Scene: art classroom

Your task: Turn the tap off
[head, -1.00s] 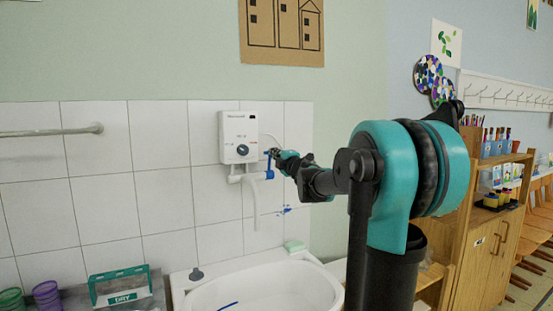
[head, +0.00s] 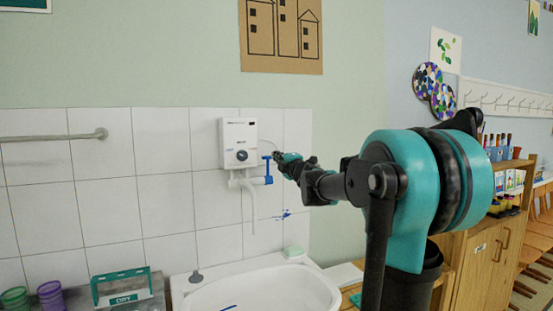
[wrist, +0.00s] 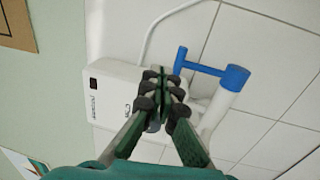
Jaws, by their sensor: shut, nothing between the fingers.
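The tap has a blue handle (head: 267,170) on the white pipe under a white wall-mounted water heater (head: 238,141). In the wrist view the blue handle (wrist: 211,69) has a stem with a crossbar at its end and a round blue cap at the other end. A white spout (head: 254,209) hangs down over the basin. My gripper (head: 279,157) is just right of the handle's crossbar in the head view. In the wrist view my gripper (wrist: 166,74) is shut and empty, its fingertips beside the crossbar; I cannot tell whether they touch it.
A white basin (head: 265,293) stands below, with soap (head: 293,252) on its back edge. A wooden cabinet (head: 480,266) is at the right. The tiled wall is close behind the tap.

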